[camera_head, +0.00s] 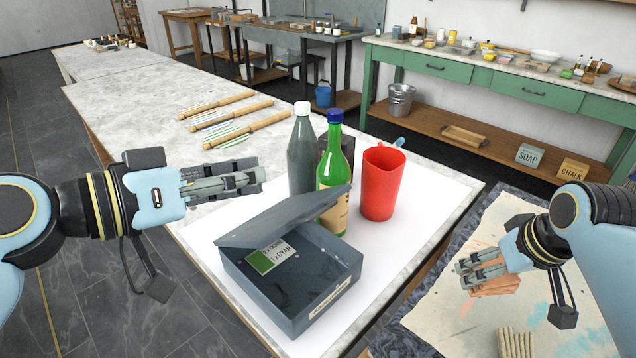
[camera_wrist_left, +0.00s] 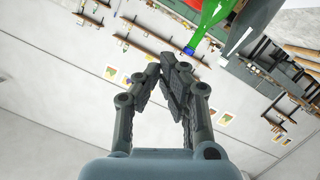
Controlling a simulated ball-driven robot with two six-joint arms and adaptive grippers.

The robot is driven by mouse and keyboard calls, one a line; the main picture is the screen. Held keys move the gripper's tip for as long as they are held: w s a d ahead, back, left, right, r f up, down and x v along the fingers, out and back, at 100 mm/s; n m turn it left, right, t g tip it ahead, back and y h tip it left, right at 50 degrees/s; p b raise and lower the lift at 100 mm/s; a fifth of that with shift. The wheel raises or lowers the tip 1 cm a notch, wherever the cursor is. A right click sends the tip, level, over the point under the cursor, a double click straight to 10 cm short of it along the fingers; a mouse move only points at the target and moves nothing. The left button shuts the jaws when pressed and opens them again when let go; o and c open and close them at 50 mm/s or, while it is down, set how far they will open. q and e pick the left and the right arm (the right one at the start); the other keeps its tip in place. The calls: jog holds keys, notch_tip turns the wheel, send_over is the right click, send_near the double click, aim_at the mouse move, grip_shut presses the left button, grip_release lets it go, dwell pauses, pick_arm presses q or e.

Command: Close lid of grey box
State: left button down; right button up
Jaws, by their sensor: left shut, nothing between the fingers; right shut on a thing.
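The grey box (camera_head: 290,285) stands on white paper on the table. Its lid (camera_head: 285,217) is hinged along the back left side and stands partly raised, tilted over the opening. A green and white label shows inside the box. My left gripper (camera_head: 256,180) is shut and empty, in the air to the left of the lid and apart from it. It also shows shut in the left wrist view (camera_wrist_left: 172,78). My right gripper (camera_head: 462,272) is shut on an orange-brown thing (camera_head: 494,287) over the stained sheet at the right; the fingers partly hide it.
A grey bottle (camera_head: 301,155), a green bottle (camera_head: 333,170) and a red jug (camera_head: 381,184) stand just behind the box. A dark object is partly hidden behind the bottles. Wooden-handled tools (camera_head: 230,118) lie farther back. White paper is bare in front of the jug.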

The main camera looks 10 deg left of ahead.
pick_arm(q)
jog(key=x, duration=0.3)
jog(key=p+x, duration=0.1)
jog(key=x, duration=0.3)
jog(key=shift+w+d+r+p, duration=0.15)
jog(key=shift+w+d+p, duration=0.05)
jog(key=shift+d+p, duration=0.1)
pick_arm(e)
jog(key=shift+r, duration=0.9)
jog(key=shift+w+r, duration=0.1)
jog(key=shift+r, duration=0.15)
pick_arm(q)
jog(key=f, duration=0.1)
jog(key=d+f, duration=0.1)
jog(key=f, duration=0.2)
jog(key=shift+s+d, duration=0.3)
jog(key=shift+s, duration=0.1)
